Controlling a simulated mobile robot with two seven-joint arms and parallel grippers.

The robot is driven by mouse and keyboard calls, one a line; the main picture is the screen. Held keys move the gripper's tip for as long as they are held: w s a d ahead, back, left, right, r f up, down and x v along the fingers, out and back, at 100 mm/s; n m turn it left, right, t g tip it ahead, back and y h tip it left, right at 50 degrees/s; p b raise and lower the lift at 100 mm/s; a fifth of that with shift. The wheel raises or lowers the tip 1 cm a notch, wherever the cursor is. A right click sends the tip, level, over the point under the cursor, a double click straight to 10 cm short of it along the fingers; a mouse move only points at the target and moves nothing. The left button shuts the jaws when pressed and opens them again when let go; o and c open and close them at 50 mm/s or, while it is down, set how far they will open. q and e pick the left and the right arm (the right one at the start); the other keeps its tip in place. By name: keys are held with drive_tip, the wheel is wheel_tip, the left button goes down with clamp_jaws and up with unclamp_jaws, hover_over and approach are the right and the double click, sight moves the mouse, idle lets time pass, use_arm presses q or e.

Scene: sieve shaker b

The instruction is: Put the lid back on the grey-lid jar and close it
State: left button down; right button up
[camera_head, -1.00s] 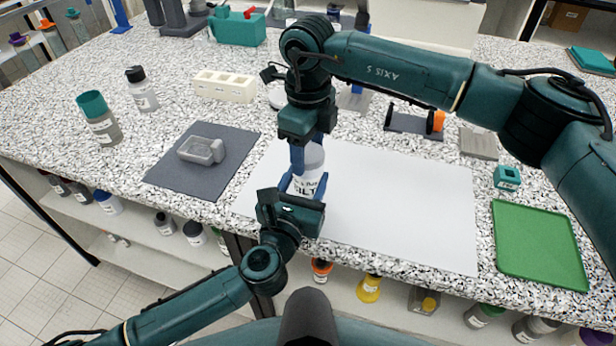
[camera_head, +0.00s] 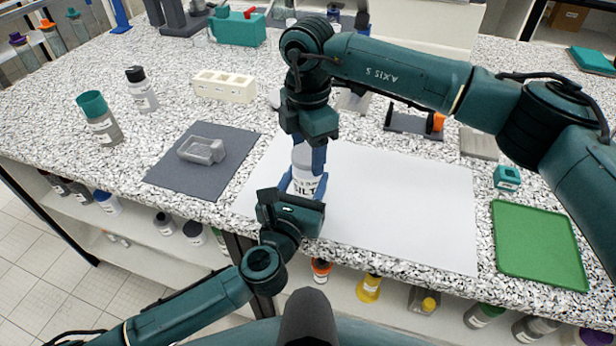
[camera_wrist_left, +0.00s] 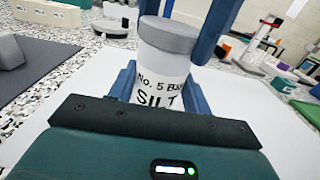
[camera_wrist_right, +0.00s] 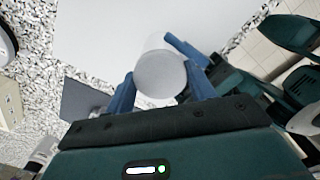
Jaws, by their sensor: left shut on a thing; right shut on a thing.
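The jar (camera_head: 306,188), a pale jar labelled SILT, stands upright over the white sheet. It also shows in the left wrist view (camera_wrist_left: 160,75). The grey lid (camera_wrist_left: 168,35) sits on top of the jar and looks level; I cannot tell how tight it is. My left gripper (camera_head: 304,184) is shut on the jar's body from the front, one blue finger on each side. My right gripper (camera_head: 307,152) points down from above and is shut on the lid. The right wrist view shows the lid's round top (camera_wrist_right: 160,74) between the blue fingers.
A dark mat (camera_head: 180,185) with a grey scoop-like dish (camera_head: 202,150) lies to the left. The white sheet (camera_head: 410,210) is clear to the right. A green tray (camera_head: 540,245) lies at the far right. Bottles and a cream block (camera_head: 224,86) stand behind left.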

drive_tip(key=o, duration=1.1)
drive_tip(key=shift+r, duration=0.1)
drive_tip(key=shift+r, duration=2.2)
drive_tip(key=shift+c, duration=0.5)
